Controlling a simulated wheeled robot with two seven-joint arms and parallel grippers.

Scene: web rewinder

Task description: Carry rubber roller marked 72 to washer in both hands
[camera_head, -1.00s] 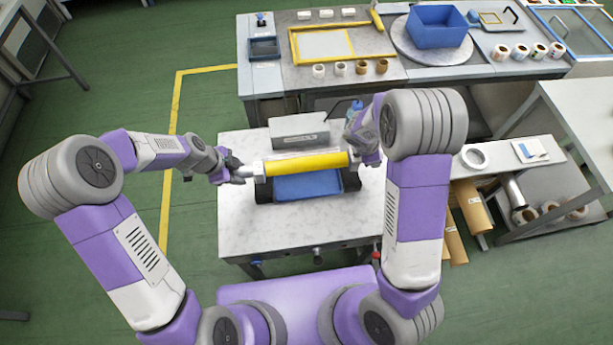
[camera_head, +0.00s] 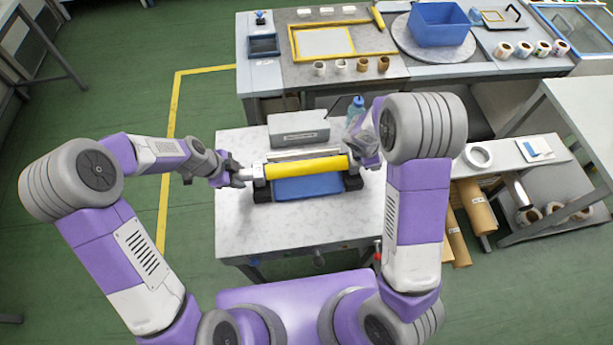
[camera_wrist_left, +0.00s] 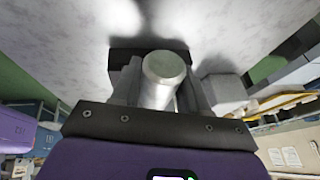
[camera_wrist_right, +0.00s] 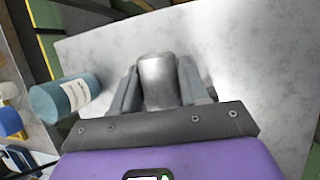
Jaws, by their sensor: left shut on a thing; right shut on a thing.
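The roller (camera_head: 308,167) has a yellow sleeve and bare metal shaft ends. It lies level, left to right, above a blue tray (camera_head: 307,187) between two black end blocks on the small table. I cannot tell whether it rests on the blocks, and no number on it can be read. My left gripper (camera_head: 241,175) is shut on its left shaft end, which shows between the fingers in the left wrist view (camera_wrist_left: 163,80). My right gripper (camera_head: 353,160) is shut on its right end, shown in the right wrist view (camera_wrist_right: 157,82); the arm partly hides it in the head view.
A grey labelled box (camera_head: 298,128) and a blue bottle (camera_head: 356,107) stand behind the roller. The table's (camera_head: 240,225) front is clear. A long bench (camera_head: 440,75) behind carries a blue bin, frames and small rolls. A side shelf (camera_head: 510,155) stands at right.

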